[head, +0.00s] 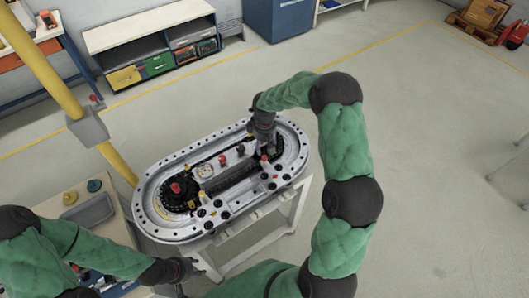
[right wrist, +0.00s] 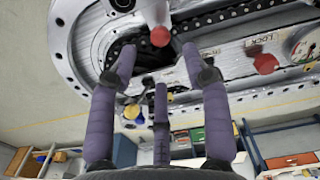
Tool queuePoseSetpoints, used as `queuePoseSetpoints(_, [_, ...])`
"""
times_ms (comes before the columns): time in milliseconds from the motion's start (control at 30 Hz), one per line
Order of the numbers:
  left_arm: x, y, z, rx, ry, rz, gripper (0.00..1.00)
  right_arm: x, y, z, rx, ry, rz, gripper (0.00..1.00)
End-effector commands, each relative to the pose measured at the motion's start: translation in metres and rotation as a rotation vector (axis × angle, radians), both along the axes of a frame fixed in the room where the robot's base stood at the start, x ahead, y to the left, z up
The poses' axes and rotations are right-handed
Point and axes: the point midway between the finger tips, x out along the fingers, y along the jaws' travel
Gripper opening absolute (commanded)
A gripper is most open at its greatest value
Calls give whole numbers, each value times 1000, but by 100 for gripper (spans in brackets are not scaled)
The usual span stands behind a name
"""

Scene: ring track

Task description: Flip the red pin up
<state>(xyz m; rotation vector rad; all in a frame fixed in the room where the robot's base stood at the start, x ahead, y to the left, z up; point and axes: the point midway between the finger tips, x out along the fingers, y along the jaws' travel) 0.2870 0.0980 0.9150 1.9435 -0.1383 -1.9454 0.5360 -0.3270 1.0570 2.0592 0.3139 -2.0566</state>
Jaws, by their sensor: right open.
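The ring track (head: 150,215) is a grey oval unit with a dark chain on a white stand. My right gripper (head: 265,152) is over its right end, beside a red-topped pin (head: 264,158). In the right wrist view, the purple fingers of my right gripper (right wrist: 158,52) are spread and empty, with a round red knob (right wrist: 160,36) between and just beyond the two upper tips. Another red knob (right wrist: 266,63) is by a LOCK label. I cannot tell which one is the red pin. My left gripper (head: 190,268) is low left, off the track; its opening is unclear.
Other red knobs (head: 222,160) and a red piece (head: 176,188) stand on the track. A side table with a grey tray (head: 90,211) is at left, by a yellow post (head: 45,70). A shelf unit (head: 150,40) is behind.

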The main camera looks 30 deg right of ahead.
Motion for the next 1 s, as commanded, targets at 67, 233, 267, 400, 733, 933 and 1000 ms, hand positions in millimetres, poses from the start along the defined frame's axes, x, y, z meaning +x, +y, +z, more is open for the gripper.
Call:
queuePoseSetpoints(67, [0, 0, 0, 0, 0, 0, 40, 0, 0, 17, 0, -2, -1, 48])
queuePoseSetpoints(233, [0, 0, 0, 0, 0, 0, 40, 0, 0, 45, 0, -2, 1, 48])
queuePoseSetpoints(267, [0, 0, 0, 0, 0, 0, 40, 1, 0, 48, -1, -1, 1, 48])
queuePoseSetpoints(400, [0, 0, 0, 0, 0, 0, 40, 0, 0, 59, 0, -1, 0, 48])
queuePoseSetpoints(733, [0, 0, 0, 0, 0, 0, 40, 0, 0, 63, 0, 0, 0, 48])
queuePoseSetpoints(933, [0, 0, 0, 0, 0, 0, 40, 0, 0, 63, 0, 0, 0, 48])
queuePoseSetpoints(1000, [0, 0, 0, 0, 0, 0, 40, 0, 0, 63, 0, 0, 0, 48])
